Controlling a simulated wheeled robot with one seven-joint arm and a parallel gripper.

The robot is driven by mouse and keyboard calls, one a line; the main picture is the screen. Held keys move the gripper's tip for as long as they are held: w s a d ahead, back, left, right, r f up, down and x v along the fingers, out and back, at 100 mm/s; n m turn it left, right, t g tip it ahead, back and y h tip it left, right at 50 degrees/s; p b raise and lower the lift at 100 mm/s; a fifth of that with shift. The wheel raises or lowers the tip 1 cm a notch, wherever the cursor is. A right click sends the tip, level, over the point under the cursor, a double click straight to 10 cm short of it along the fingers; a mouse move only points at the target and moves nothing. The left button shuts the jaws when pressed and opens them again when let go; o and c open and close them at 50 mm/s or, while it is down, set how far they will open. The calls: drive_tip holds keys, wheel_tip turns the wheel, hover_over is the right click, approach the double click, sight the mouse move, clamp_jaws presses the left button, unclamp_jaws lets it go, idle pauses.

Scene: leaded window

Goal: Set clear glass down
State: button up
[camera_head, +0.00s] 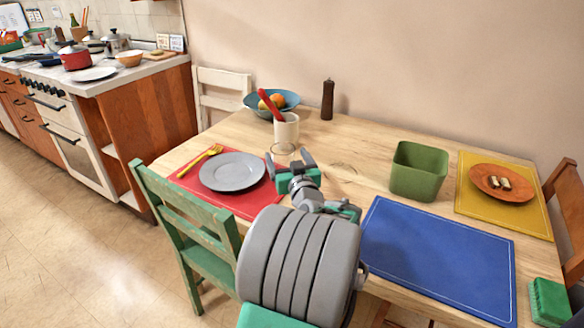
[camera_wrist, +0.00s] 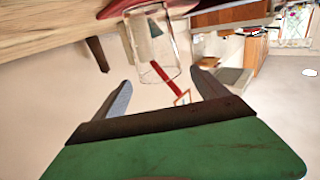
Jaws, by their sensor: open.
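The clear glass (camera_wrist: 152,45) shows in the wrist view, which is upside down. It appears upright, its base at the far corner of the red placemat (camera_head: 217,202). In the head view only a faint outline of the glass (camera_head: 284,150) shows, partly behind my gripper (camera_head: 289,160). My gripper is open, its two fingers apart in the wrist view (camera_wrist: 161,78). The glass lies just beyond the fingertips and nothing appears gripped. Exact contact of the glass's base with the mat or table is hard to tell.
A cream mug (camera_head: 287,131) with a red utensil stands just behind the glass. A grey plate (camera_head: 232,172) and yellow fork (camera_head: 201,160) lie left. A green bin (camera_head: 418,171) stands right. The blue placemat (camera_head: 440,255) is bare. A pepper mill (camera_head: 327,100) stands behind.

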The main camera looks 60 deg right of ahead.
drive_tip(key=v, duration=0.7)
drive_tip(key=shift+s+a, duration=0.25)
drive_tip(key=shift+s, duration=0.05)
